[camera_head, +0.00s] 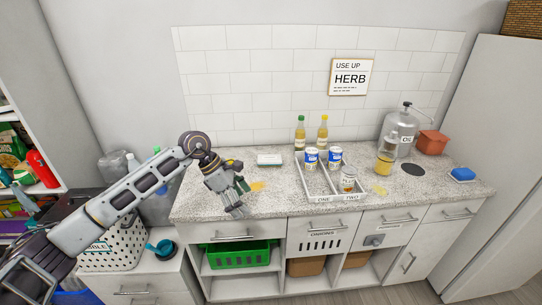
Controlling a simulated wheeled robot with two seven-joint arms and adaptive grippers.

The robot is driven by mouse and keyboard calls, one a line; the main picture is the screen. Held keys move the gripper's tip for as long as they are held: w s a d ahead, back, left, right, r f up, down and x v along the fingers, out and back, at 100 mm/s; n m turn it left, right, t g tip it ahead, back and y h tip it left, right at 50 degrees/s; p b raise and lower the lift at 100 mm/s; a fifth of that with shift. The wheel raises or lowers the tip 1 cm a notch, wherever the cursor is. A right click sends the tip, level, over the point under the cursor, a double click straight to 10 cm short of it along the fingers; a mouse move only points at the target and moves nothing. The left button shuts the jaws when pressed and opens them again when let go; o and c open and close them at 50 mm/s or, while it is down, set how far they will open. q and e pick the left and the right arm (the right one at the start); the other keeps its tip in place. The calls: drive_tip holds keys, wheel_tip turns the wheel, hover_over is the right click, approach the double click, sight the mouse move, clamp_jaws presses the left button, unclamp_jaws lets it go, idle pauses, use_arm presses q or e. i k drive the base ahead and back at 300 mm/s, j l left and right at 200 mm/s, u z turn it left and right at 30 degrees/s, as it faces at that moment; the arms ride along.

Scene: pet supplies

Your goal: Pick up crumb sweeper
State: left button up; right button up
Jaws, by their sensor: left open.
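A small flat white item with a blue edge (269,160) lies on the counter near the back wall, left of the bottles. It may be the crumb sweeper, but it is too small to be sure. My left gripper (237,208) reaches in from the left over the counter's front left part. It points down and is open, with nothing seen between its fingers. It is apart from the white item, in front and to its left. A yellow-orange patch (258,186) lies on the counter just right of the gripper. My right gripper is not in view.
A divided white tray (324,199) holds several cans and jars. Two bottles (300,133) stand behind it. A metal canister (399,132), a yellow jar (383,164), a terracotta pot (431,143) and a blue item (462,174) are at right. The granite counter (275,205) has free room before the tray.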

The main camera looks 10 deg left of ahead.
sight(270, 160)
drive_tip(key=i, duration=1.3)
